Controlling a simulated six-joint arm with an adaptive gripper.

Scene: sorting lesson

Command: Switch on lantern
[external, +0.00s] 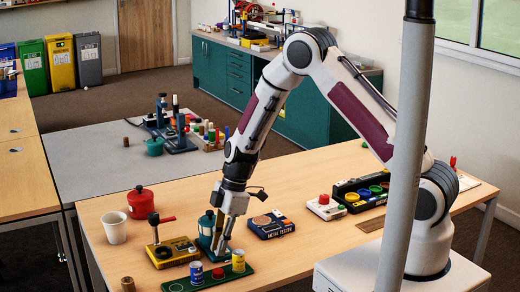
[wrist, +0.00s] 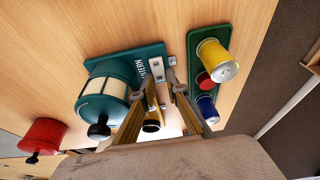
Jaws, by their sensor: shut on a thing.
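The teal lantern (external: 206,222) stands on the wooden table, partly hidden by my gripper (external: 222,247). In the wrist view the lantern (wrist: 108,88) has cream panels, a black top knob and a teal base marked LANTERN. A pale switch plate (wrist: 157,69) sits on that base beside the body. My gripper (wrist: 161,84) is closed around the lantern's switch at this plate, its fingertips low over the base. A dark-ended cylindrical piece (wrist: 151,125) shows between the fingers. The exact contact and the switch's position are hard to see.
A green tray (external: 177,285) with a blue can (external: 196,272) and a yellow can (external: 238,261) lies close by.

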